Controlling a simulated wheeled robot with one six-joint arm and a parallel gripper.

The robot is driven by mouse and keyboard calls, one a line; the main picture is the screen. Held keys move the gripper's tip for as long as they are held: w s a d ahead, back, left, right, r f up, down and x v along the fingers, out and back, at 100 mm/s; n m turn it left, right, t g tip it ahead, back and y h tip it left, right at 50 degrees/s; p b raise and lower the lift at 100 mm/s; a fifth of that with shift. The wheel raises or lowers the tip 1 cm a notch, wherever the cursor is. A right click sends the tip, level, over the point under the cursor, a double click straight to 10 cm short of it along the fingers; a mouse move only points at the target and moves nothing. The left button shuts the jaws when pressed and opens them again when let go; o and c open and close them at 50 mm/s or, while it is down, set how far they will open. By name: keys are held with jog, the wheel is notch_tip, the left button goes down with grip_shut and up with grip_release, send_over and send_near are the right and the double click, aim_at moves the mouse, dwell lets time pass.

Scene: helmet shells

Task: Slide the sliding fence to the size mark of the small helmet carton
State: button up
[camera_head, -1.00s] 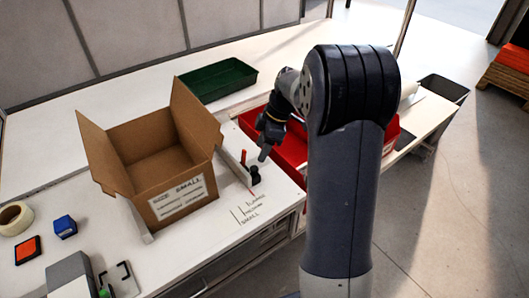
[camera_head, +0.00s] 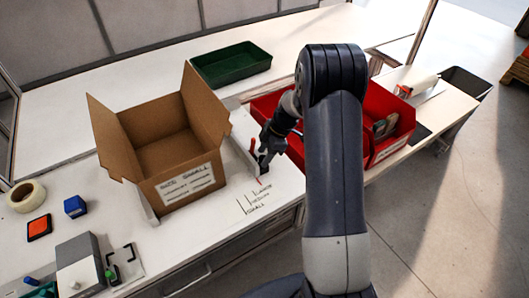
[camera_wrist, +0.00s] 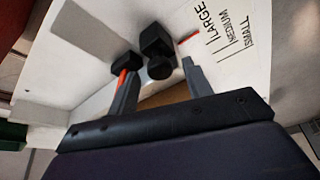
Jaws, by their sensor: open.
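The sliding fence (camera_head: 243,138) is a white upright panel on the bench, right of the small carton (camera_head: 172,160), with a gap between them. The open brown carton has a "SIZE SMALL" label. A black handle (camera_wrist: 157,46) stands at the fence's near end, with a red lever (camera_head: 252,145) by it. A red pointer line (camera_wrist: 188,37) lies nearest the LARGE mark; the SMALL mark (camera_head: 258,209) is farther off. My gripper (camera_wrist: 158,68) is open, its fingers on either side of the black handle. Contact cannot be told.
A red bin (camera_head: 388,125) with items stands behind my arm. A green tray (camera_head: 231,67) lies at the back. A tape roll (camera_head: 26,196), a blue block (camera_head: 75,207) and an orange pad (camera_head: 39,228) lie at left. The bench around the size marks is clear.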

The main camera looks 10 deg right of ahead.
jog(key=shift+a+f, duration=0.1)
jog(key=shift+f, duration=0.15)
grip_shut()
dwell(0.4)
